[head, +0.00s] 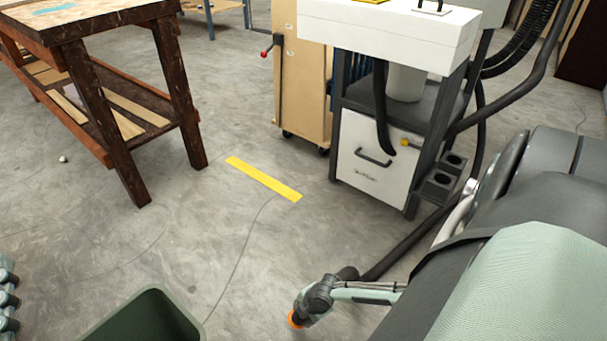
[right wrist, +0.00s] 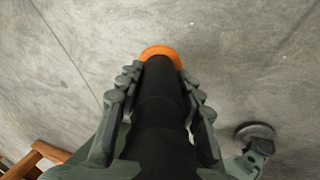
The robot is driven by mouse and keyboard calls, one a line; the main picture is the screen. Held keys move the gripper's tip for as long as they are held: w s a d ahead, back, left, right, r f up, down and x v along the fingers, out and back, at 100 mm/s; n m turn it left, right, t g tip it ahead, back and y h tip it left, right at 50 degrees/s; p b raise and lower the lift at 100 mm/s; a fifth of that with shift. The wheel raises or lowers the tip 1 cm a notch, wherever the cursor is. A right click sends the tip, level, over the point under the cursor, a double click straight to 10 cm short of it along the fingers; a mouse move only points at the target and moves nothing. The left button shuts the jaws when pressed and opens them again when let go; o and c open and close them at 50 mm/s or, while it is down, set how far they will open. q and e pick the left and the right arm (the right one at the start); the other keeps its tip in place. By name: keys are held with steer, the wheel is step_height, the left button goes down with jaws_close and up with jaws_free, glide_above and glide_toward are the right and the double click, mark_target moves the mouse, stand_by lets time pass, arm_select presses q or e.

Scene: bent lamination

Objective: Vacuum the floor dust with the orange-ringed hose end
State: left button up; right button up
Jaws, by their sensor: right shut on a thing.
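The black hose (head: 405,243) runs from the grey and white machine down across the floor to my right gripper (head: 318,299). My right gripper is shut around the hose just behind its orange-ringed end (head: 295,319). In the right wrist view the orange ring (right wrist: 160,52) sticks out just past the fingertips, over bare grey floor. I cannot tell how far it is from the floor. No floor dust can be made out clearly. Part of what looks like my left gripper (head: 8,296) shows at the left edge; most of it is cut off.
The machine cabinet (head: 375,185) stands at the right, beside a tan wheeled cabinet (head: 303,95). A wooden workbench (head: 128,110) stands at the upper left. A dark green bin (head: 147,318) is at the bottom. A yellow strip (head: 264,179) and a thin cable lie on open concrete.

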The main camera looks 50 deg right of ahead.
steer(key=shift+r+p, duration=0.35)
steer(key=shift+r, duration=0.05)
steer(key=shift+r+p, duration=0.65)
arm_select(q)
steer(key=a+f+g+y, duration=0.4)
steer(key=a+f+g, duration=0.2)
steer(key=f, duration=0.6)
steer(key=shift+f+p, duration=0.25)
steer(key=shift+p, duration=0.05)
arm_select(e)
steer(key=shift+r, duration=0.3)
steer(key=shift+w, duration=0.1)
stand_by(0.3)
